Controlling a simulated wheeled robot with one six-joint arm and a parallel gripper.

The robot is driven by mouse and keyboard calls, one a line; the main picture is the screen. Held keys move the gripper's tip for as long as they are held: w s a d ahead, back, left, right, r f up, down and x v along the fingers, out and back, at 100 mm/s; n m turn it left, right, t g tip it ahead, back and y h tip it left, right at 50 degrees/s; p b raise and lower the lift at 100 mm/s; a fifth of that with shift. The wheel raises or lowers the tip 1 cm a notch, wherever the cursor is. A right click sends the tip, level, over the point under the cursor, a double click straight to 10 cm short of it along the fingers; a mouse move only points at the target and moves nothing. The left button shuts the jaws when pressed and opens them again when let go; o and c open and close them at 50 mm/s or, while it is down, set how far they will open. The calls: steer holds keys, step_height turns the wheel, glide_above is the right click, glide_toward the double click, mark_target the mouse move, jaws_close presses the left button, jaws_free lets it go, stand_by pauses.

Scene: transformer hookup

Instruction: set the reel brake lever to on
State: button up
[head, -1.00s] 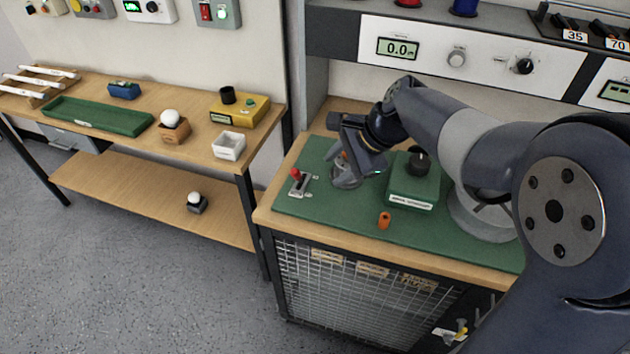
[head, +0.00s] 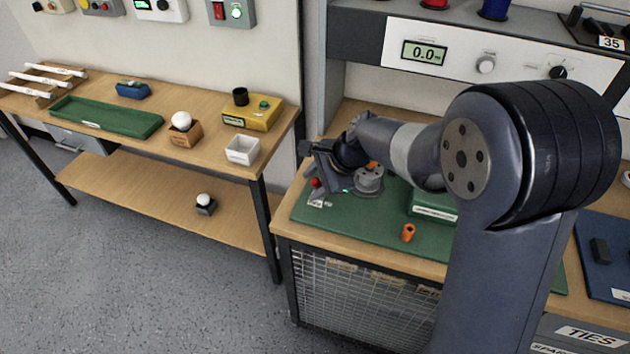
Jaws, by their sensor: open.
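The brake lever's red knob (head: 315,183) and its pale base plate (head: 319,201) show at the left end of the green mat (head: 348,222) in the head view. My gripper (head: 328,172) is open and is right over the lever, its fingers pointing down and partly covering it. Whether a finger touches the knob I cannot tell. The lever's exact position and any markings on its plate are too small and too covered to read. A grey round metal part (head: 370,181), perhaps the reel, stands just right of my gripper.
A green box (head: 433,206) and a small orange cylinder (head: 408,232) are on the mat to the right. A panel with a display (head: 424,53) is above the bench. A wooden side table (head: 175,160) with trays and boxes stands to the left.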

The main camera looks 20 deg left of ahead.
jaws_close()
stand_by(0.3)
